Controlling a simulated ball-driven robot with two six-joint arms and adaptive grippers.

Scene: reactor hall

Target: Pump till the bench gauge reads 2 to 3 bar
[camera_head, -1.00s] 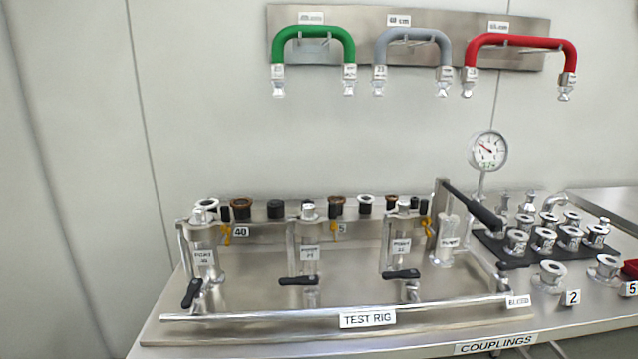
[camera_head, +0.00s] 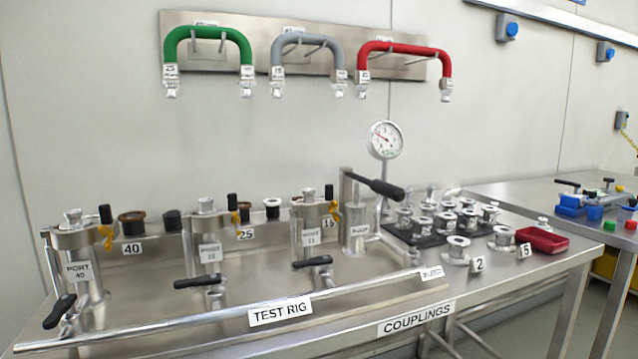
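The bench gauge (camera_head: 385,140) is a round white dial on a thin stem behind the rig. Its dark needle points to the upper left; the scale is too small to read. The hand pump (camera_head: 356,228) is a metal cylinder at the right end of the test rig (camera_head: 255,275). Its lever (camera_head: 375,185) has a black grip and slopes down to the right. The bleed label (camera_head: 432,273) sits at the right end of the rig's front rail. Neither of my grippers shows in the head view.
Three ports with black-handled valves stand left of the pump, the nearest being port 15 (camera_head: 311,222). Green, grey and red hoses (camera_head: 405,48) hang on the wall.

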